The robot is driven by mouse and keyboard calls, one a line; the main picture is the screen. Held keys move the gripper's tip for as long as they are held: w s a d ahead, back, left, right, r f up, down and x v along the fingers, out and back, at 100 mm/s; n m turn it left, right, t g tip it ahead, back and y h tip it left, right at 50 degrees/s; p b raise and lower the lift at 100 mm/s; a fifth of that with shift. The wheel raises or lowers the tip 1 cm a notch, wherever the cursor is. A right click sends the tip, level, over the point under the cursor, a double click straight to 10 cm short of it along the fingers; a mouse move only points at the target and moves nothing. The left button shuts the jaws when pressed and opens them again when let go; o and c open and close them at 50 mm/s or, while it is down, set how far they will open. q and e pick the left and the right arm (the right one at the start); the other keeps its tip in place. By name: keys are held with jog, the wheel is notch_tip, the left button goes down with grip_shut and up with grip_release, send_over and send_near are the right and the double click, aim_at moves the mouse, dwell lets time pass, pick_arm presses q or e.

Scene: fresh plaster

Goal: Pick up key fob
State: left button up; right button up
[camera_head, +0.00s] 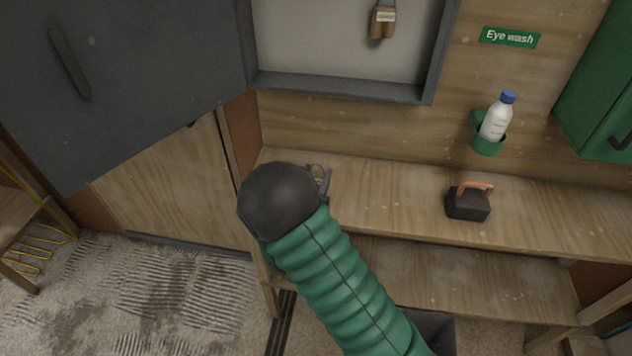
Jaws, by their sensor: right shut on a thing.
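My right arm, in a green ribbed sleeve with a black rounded end, reaches in from the bottom. My right gripper (324,184) shows only in part beyond that black end, over the left part of the wooden bench top. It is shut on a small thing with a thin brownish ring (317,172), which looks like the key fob. Most of this thing is hidden behind the black end, so its shape and whether it touches the bench cannot be told. My left gripper is not in view.
An open grey cabinet door (130,80) stands at left. A brown labelled item (383,22) hangs inside the grey-framed cabinet. A black block with an orange handle (468,203) sits on the bench (390,200). An eye-wash bottle (496,120) sits in a green wall holder.

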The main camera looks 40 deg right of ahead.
jog(key=s+d+r+v, duration=0.1)
jog(key=v, duration=1.5)
jog(key=w+a+n+t+y+p, duration=0.4)
jog(key=w+n+t+y, duration=0.2)
jog(key=w+y, duration=0.15)
jog(key=w+a+f+n+t+y+p, duration=0.1)
jog(key=w+a+f+n+t+y, duration=0.1)
jog(key=a+f+n+y, duration=0.2)
jog(key=a+n+y, duration=0.1)
jog(key=a+y, duration=0.1)
jog(key=y, duration=0.1)
jog(key=shift+w, duration=0.2)
jog(key=shift+y+p, duration=0.25)
jog(key=shift+p, duration=0.05)
